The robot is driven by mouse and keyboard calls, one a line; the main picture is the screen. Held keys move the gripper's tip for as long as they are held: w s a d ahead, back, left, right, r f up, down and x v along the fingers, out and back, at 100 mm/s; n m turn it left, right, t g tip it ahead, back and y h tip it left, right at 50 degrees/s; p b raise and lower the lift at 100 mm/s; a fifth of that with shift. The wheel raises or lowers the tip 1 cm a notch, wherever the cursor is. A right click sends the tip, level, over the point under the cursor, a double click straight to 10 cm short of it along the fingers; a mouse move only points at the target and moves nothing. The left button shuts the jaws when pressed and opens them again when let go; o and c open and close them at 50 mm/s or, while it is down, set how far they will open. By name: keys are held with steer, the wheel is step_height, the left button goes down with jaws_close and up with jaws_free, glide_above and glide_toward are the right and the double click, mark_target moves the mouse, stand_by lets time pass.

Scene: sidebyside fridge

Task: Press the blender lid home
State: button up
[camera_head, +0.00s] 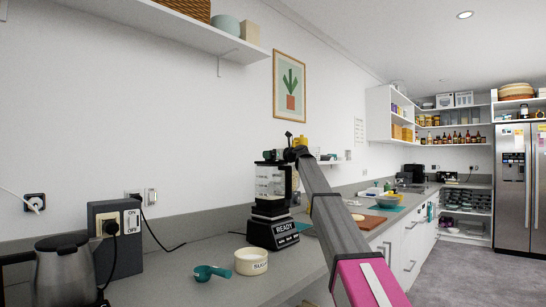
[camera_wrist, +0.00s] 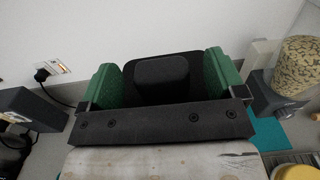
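The blender (camera_head: 271,205) stands on the counter, with a clear jar and a black base reading "READY". My gripper (camera_head: 275,155) is at the top of the jar, reached from the right. In the wrist view the black blender lid (camera_wrist: 162,73), with a raised middle, lies between the two green fingers of my gripper (camera_wrist: 163,80). The fingers are wide apart, one at each side of the lid. I cannot tell whether they press on it. The lid's near edge is hidden by my gripper's dark bar, and its seating on the jar is hidden.
A white "SUGAR" tub (camera_head: 251,262) and a teal scoop (camera_head: 209,272) lie in front of the blender. A grey ON/OFF box (camera_head: 115,240) and a metal jug (camera_head: 64,270) stand at left. A clear container of pellets (camera_wrist: 298,65) stands to the right.

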steer(key=v, duration=1)
steer(key=shift+s+d, duration=0.15)
steer(key=shift+s, duration=0.1)
steer(key=shift+d, duration=0.15)
